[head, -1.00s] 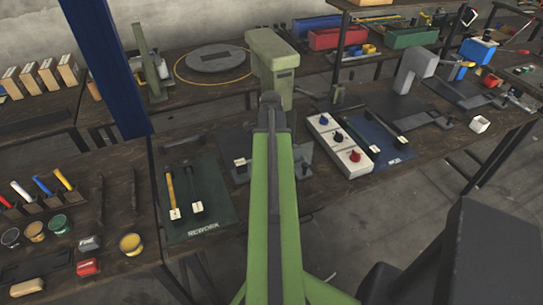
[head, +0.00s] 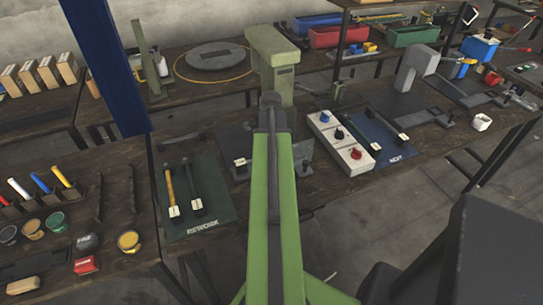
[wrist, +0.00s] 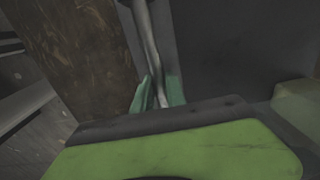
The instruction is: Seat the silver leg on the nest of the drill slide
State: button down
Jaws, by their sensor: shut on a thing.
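In the wrist view a slim silver leg (wrist: 151,45) runs down from the top edge into my gripper (wrist: 160,92). The teal fingers are shut on its lower end. A dark grey plate lies behind the leg, beside a brown wooden surface. In the head view my green arm reaches forward to the bench, hiding my gripper and the leg. A green press (head: 273,55) stands just beyond the arm's end. Grey fixture plates show on both sides of the arm, the right one (head: 303,158) partly covered. I cannot tell which part is the drill slide's nest.
A REWORK mat (head: 222,205) with a yellow-handled and a dark tool lies left of the arm. A grey press (head: 417,64) stands farther right. A blue post (head: 105,65) rises at left.

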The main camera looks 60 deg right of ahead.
jog(key=shift+f, duration=0.1)
jog(key=c, duration=1.3)
grip_release()
notch_tip(320, 180, up, 17)
jog(key=p, duration=1.7)
jog(key=shift+r, duration=0.2)
